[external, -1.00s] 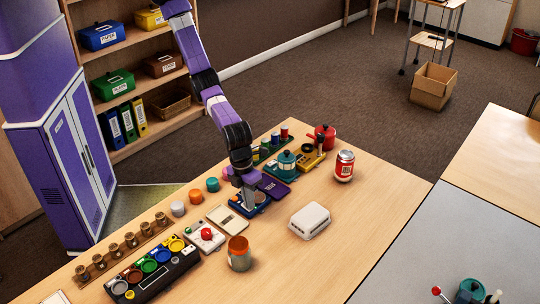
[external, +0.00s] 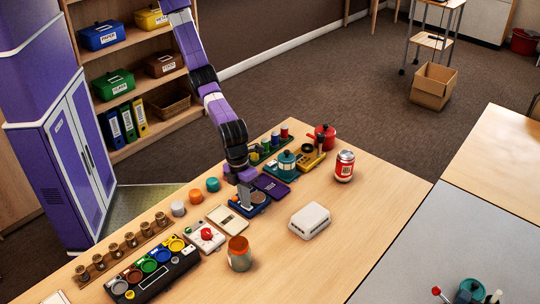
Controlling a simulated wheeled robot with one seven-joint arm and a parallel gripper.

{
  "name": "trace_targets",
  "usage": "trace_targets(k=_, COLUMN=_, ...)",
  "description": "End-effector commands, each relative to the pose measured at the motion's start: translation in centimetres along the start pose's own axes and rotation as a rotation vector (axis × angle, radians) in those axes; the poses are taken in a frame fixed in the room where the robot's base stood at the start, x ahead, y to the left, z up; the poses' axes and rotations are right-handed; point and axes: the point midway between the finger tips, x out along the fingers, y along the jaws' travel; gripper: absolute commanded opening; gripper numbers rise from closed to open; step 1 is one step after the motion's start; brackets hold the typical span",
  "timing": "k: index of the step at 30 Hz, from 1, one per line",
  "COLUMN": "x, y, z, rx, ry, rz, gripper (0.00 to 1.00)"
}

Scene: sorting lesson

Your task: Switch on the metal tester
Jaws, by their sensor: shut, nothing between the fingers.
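A small blue device (external: 262,208) with a round brownish plate lies on the wooden table, directly under my gripper. No label is readable, so I cannot tell for sure that it is the metal tester. My gripper (external: 246,204) points down at its left part, with the fingers together and empty. The fingers hide part of the device and any switch there. I cannot tell whether the fingertips touch it. A white box with a red knob (external: 206,234) and a cream flat device (external: 228,219) lie to its lower left. A dark purple tray (external: 271,186) lies just behind it.
A white domed box (external: 310,220), an orange-lidded jar (external: 239,254) and a red can (external: 344,166) stand on the table. The table's right side is clear.

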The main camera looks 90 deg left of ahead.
Motion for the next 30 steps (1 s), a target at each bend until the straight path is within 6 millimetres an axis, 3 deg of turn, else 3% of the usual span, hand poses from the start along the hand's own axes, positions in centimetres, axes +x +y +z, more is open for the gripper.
trace_targets(k=16, x=-5.0, y=0.0, z=-0.1, rx=0.000, ry=0.002, rz=-0.002, gripper=0.00)
trace_targets(k=24, x=-10.5, y=-0.1, z=0.0, rx=0.001, ry=0.001, rz=-0.003, gripper=0.00)
trace_targets(k=30, x=-13.1, y=0.0, z=0.0, rx=0.000, ry=0.000, rz=-0.002, gripper=0.00)
